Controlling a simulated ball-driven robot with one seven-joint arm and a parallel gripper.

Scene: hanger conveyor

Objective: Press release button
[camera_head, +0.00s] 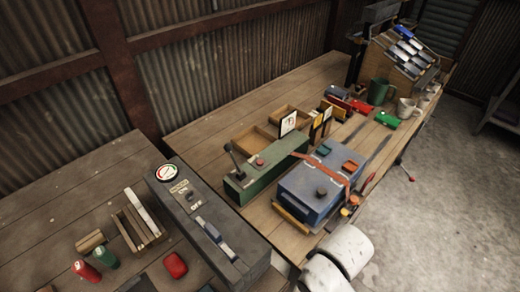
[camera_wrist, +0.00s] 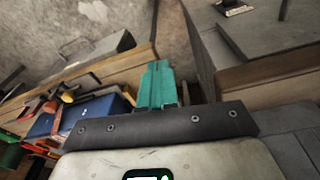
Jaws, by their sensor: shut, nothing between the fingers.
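A green box (camera_head: 262,178) with a black lever (camera_head: 236,160) stands on the wooden table in the head view. A small red button (camera_head: 259,162) is on its top, beside the lever; no label on it can be read. My gripper (camera_wrist: 157,85) shows in the wrist view as two teal fingers, close together, with nothing between them. The fingers are not visible in the head view, where only my white arm parts show low in the frame, in front of the blue box. I see no contact between the fingers and the button.
A blue box (camera_head: 305,190) with a red strap and black knob sits right of the green box, and it shows in the wrist view (camera_wrist: 92,112). A dark grey control box (camera_head: 215,225) with a gauge, OFF marking and lever stands left. Wooden trays (camera_head: 292,115) lie behind.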

